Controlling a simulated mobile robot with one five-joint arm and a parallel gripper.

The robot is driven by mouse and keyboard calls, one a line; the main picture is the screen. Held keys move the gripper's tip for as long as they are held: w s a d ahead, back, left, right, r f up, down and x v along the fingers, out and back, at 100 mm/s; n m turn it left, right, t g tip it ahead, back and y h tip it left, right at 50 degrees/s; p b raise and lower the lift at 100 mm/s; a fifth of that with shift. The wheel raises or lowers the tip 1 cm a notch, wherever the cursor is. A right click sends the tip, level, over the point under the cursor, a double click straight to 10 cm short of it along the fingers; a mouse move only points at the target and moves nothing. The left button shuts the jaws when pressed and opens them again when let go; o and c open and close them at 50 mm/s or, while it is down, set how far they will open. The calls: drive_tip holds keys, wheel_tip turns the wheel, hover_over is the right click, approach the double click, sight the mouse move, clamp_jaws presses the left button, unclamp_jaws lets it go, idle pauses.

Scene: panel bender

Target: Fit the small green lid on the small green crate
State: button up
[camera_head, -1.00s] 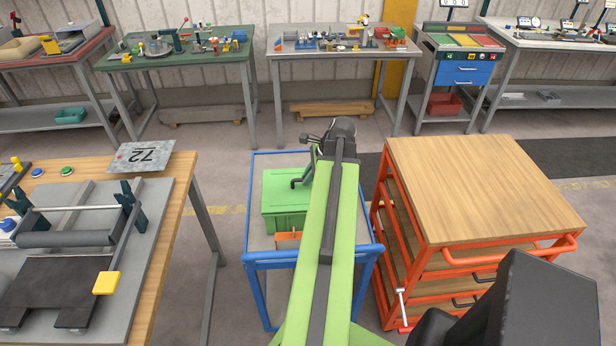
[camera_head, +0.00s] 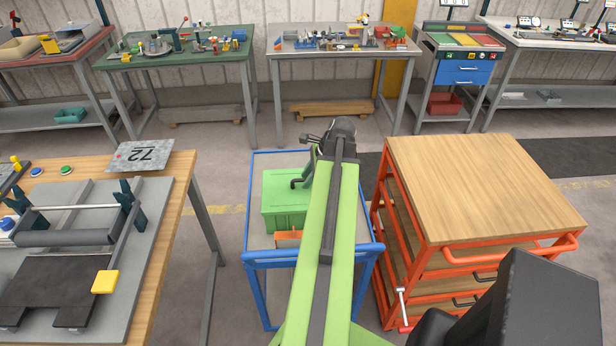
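A small green crate (camera_head: 287,221) stands on the left part of a blue-framed trolley, partly covered by my green arm on its right. A flat green surface (camera_head: 278,184) shows at the crate's top. I cannot tell from this view whether it is the lid seated on the rim. My gripper (camera_head: 298,183) is over the crate's right part, with a dark hooked finger low at that green surface. The rest of the gripper is hidden by my arm, so its opening and any hold do not show.
The blue trolley (camera_head: 259,255) also bears an orange item (camera_head: 287,239), partly hidden. An orange cart with a wooden top (camera_head: 480,190) stands close on the right. A wooden bench (camera_head: 180,190) with a bending machine is on the left. Floor shows between bench and trolley.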

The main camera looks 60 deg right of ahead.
drive_tip(key=shift+o, duration=0.5)
drive_tip(key=shift+s+r+p, duration=0.1)
drive_tip(key=shift+r+p, duration=0.3)
drive_tip(key=p+v, duration=1.5)
drive_tip(key=v, duration=0.1)
drive_tip(key=shift+s+r, duration=0.15)
drive_tip(key=shift+r, duration=0.1)
drive_tip(key=shift+d, duration=0.1)
